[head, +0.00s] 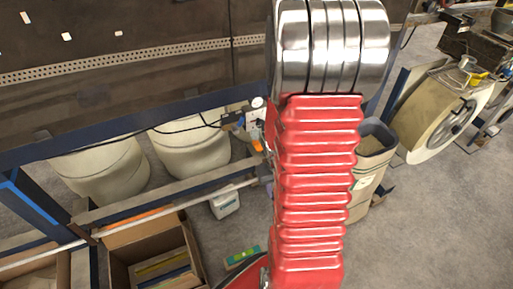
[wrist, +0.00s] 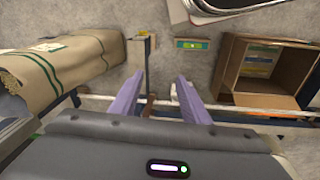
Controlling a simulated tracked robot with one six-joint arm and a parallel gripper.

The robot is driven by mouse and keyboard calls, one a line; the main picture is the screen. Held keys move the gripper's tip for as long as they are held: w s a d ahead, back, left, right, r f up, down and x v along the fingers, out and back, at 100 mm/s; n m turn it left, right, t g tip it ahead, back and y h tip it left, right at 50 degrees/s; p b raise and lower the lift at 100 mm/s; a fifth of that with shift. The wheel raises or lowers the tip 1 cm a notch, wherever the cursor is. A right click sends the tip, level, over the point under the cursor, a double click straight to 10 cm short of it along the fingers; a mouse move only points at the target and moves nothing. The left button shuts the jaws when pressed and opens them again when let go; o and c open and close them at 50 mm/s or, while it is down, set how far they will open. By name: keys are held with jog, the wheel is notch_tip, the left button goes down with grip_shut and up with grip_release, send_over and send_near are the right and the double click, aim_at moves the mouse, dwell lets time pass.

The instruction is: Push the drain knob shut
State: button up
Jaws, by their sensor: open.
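I cannot pick out the drain knob with certainty in either view. In the head view a small fitting with a round white face (head: 257,102) and an orange piece (head: 257,145) below it sit just left of my red arm, which may hide part of it. My gripper (wrist: 158,97) shows in the wrist view with its two purple fingers spread apart and nothing held between them. A thin brown upright part shows between and beyond the fingers; I cannot tell what it is. In the head view the gripper is hidden.
A blue-framed machine (head: 120,140) with white drums (head: 190,150) under it fills the left. Grey floor (head: 430,230) is clear.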

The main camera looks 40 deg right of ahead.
jog(key=s+d+f+t, duration=0.15)
jog(key=d+f, duration=0.35)
jog(key=f, duration=0.8)
jog(key=n+t+h, duration=0.2)
jog(key=t+h, duration=0.1)
jog(key=t, duration=1.3)
send_near(261, 150)
jog(key=a+v, duration=0.1)
jog(key=v, duration=0.3)
jog(key=shift+s+d+r+g, duration=0.1)
jog(key=shift+r+g, duration=0.1)
jog(key=shift+g, duration=0.05)
jog(key=x, duration=1.3)
jog(key=shift+w+d, duration=0.3)
jog(key=shift+w, duration=0.05)
jog(key=shift+c, duration=0.4)
grip_shut()
